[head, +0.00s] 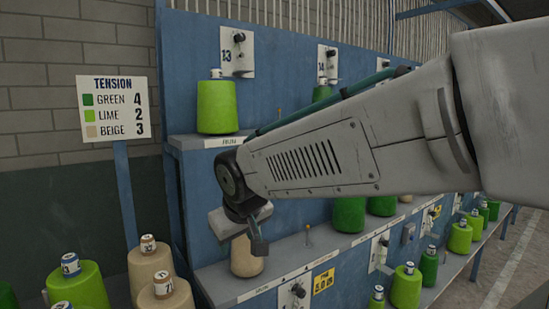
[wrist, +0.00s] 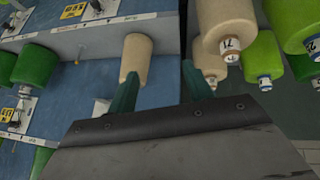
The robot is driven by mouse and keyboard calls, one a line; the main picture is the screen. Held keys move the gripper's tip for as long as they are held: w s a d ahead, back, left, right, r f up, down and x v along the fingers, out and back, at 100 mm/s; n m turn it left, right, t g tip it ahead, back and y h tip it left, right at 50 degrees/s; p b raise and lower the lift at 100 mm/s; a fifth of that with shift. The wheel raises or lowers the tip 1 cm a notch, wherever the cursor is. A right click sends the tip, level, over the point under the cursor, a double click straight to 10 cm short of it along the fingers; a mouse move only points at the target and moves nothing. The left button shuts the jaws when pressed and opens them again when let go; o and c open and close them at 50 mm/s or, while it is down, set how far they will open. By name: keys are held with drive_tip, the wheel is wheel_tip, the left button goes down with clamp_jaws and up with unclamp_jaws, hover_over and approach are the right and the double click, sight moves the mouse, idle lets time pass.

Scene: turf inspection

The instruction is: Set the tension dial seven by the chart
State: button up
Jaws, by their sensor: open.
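The tension chart (head: 113,108) stands on a blue post at the left and reads green 4, lime 2, beige 3. Dial plates hang on the blue frame: plate 13 (head: 237,53) and plate 14 (head: 328,63) above. A lower plate with a dark dial (head: 294,294) shows at the bottom edge, its number unreadable. A beige cone (head: 246,259) stands on the lower shelf, partly behind my gripper (head: 259,236). In the wrist view, my gripper (wrist: 160,86) is open and empty, its teal fingers apart, with the beige cone (wrist: 137,58) beyond them. I cannot tell which dial is seven.
A lime cone (head: 217,107) stands on the upper shelf. Several numbered beige, lime and green cones crowd the lower left, including a lime one (head: 92,285). More cones and dial plates (head: 379,250) line the frame to the right. The floor (head: 510,260) at far right is clear.

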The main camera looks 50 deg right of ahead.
drive_tip(key=w+d+r+n+t, duration=0.1)
drive_tip(key=w+d+r+t, duration=0.3)
drive_tip(key=d, duration=0.7)
drive_tip(key=w+d+r+n+t+h, duration=0.15)
drive_tip(key=w+d+t, duration=0.3)
drive_tip(key=d, duration=0.55)
drive_tip(key=w+d+r+n+t, duration=0.25)
drive_tip(key=w+d, duration=0.35)
drive_tip(key=d, duration=0.5)
drive_tip(key=shift+m+t, duration=0.4)
drive_tip(key=x, duration=0.7)
drive_tip(key=shift+w+r, duration=0.2)
drive_tip(key=shift+r, duration=0.1)
drive_tip(key=c, duration=1)
